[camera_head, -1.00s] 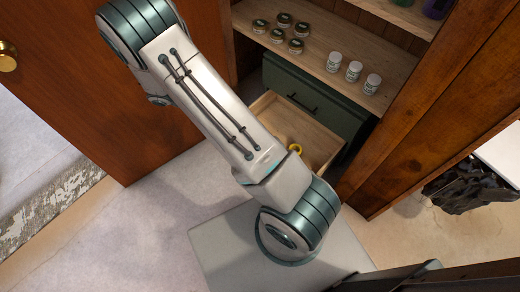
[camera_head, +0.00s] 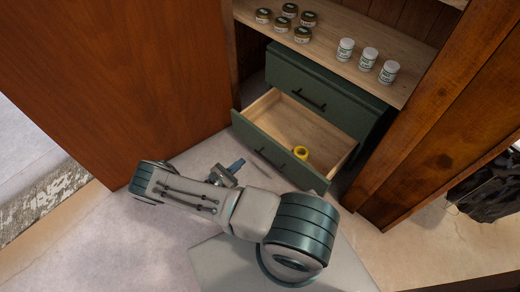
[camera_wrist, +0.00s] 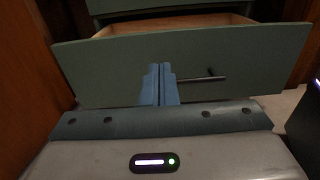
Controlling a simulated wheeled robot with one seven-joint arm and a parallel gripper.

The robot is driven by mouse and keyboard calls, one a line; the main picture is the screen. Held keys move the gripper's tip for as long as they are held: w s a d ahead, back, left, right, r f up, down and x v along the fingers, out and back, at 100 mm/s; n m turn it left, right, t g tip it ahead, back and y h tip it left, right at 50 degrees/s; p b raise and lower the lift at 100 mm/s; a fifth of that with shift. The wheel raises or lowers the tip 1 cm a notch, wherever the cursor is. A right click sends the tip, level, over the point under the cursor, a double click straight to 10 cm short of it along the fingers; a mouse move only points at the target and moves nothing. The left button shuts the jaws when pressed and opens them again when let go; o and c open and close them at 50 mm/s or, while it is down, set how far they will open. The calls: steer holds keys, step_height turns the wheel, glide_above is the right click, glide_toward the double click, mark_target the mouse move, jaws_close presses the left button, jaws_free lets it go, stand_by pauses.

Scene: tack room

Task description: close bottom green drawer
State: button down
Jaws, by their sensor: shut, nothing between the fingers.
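The bottom green drawer (camera_head: 276,153) is pulled well out of the cabinet, with a dark bar handle on its front. A yellow roll-like object (camera_head: 301,153) lies inside it. My gripper (camera_head: 237,164) is low in front of the drawer's left part, fingers together and empty. In the wrist view, the closed fingers (camera_wrist: 159,72) point at the green drawer front (camera_wrist: 110,68), just left of its handle (camera_wrist: 205,79). I cannot tell whether the fingertips touch the front.
The upper green drawer (camera_head: 322,88) is shut. Several small jars (camera_head: 284,24) and white bottles (camera_head: 368,58) stand on the shelf above. A brown door (camera_head: 110,80) is at left, and a wooden cabinet side (camera_head: 440,115) at right.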

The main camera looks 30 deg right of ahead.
steer(key=b, duration=0.3)
glide_toward(268, 140)
steer(key=x, duration=0.5)
steer(key=shift+w+d, duration=0.1)
steer(key=shift+d, duration=0.1)
steer(key=shift+w+d, duration=0.3)
steer(key=shift+d, duration=0.35)
